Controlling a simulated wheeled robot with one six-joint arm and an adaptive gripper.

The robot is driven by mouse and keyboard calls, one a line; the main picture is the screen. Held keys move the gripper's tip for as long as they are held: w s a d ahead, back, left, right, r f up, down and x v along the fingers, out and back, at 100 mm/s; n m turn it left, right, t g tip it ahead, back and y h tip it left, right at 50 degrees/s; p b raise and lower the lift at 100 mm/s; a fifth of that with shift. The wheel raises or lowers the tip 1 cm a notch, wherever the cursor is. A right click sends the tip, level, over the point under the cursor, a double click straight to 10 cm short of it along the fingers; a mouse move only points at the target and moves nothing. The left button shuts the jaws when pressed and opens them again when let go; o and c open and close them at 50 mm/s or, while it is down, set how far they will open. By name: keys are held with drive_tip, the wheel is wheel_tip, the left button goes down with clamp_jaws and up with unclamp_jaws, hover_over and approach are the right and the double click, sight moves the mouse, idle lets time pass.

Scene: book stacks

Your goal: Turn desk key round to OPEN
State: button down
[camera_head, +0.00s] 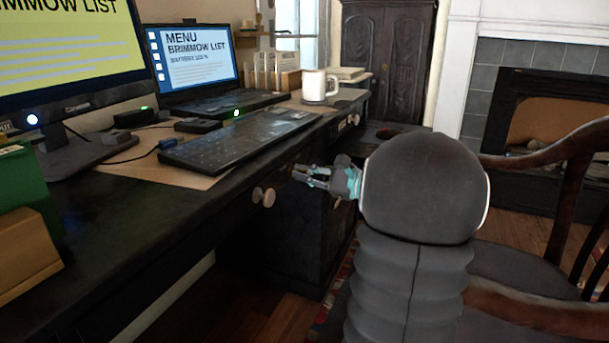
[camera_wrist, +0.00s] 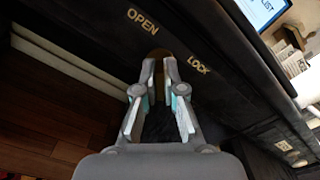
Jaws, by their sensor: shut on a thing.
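My gripper (camera_head: 301,174) reaches to the dark front of the desk (camera_head: 120,225), just under its top edge. In the wrist view my gripper (camera_wrist: 160,66) has its fingertips close together on the desk key, which they mostly hide. Only a brass-coloured bit (camera_wrist: 158,53) shows at and behind the tips; I cannot tell key from lock plate there, nor which way the key is turned. The word OPEN (camera_wrist: 143,20) is on the desk front to the left of the fingertips, and LOCK (camera_wrist: 199,64) is to their right.
A round drawer knob (camera_head: 264,197) sticks out left of my gripper. A keyboard (camera_head: 240,138), a laptop (camera_head: 200,65), a monitor (camera_head: 65,50) and a white mug (camera_head: 319,86) stand on the desk. A wooden chair (camera_head: 545,310) is close on the right.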

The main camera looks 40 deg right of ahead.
drive_tip(key=c, duration=1.3)
unclamp_jaws()
drive_tip(key=v, duration=1.2)
